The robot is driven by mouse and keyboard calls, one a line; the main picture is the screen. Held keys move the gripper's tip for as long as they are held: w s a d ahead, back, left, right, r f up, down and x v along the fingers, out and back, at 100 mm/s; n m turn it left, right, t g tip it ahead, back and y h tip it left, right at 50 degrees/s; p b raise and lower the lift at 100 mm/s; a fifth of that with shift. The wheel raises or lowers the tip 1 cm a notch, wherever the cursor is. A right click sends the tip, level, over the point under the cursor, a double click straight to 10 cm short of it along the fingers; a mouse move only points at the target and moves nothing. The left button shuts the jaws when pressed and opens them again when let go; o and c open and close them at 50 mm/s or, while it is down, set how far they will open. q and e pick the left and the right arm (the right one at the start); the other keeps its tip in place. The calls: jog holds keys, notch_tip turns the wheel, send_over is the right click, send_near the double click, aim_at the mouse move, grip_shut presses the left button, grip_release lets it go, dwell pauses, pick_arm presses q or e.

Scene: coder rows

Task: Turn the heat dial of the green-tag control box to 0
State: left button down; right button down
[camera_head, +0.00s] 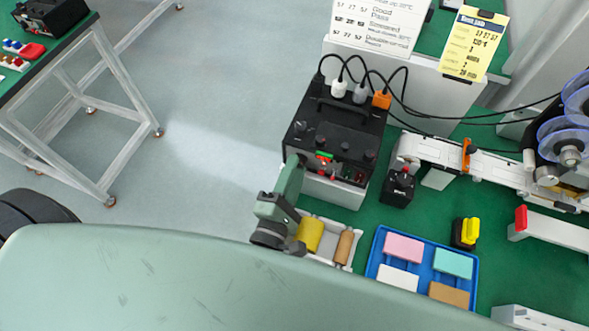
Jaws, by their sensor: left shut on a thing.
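The black control box (336,125) stands on a white base at the near left edge of the green bench. A small green tag (324,155) shows on its front, with several dark knobs around it and red parts below. My left gripper (297,164) is at the lower left of the box's front and shut on what seems to be the heat dial. The fingers cover that dial, so its pointer and setting cannot be read. My right gripper is not in view.
Plugs and cables rise from the box's back, including an orange plug (381,99). A small black box with a red knob (399,185) stands to the right. A white tray (347,222) and a blue tray (371,258) lie in front. Open floor is left.

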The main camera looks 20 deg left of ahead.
pick_arm(q)
jog(key=c, duration=1.4)
grip_release()
jog(key=shift+c, duration=0.2)
jog(key=s, duration=0.2)
jog(key=s+b, duration=0.1)
jog(key=s, duration=0.1)
jog(key=s+b, duration=0.1)
jog(key=s, duration=0.2)
jog(key=shift+a+f, duration=0.1)
jog(key=shift+f, duration=0.2)
jog(key=shift+s+r+b, duration=0.15)
jog(key=shift+s+b, duration=0.15)
jog(key=shift+s, duration=0.05)
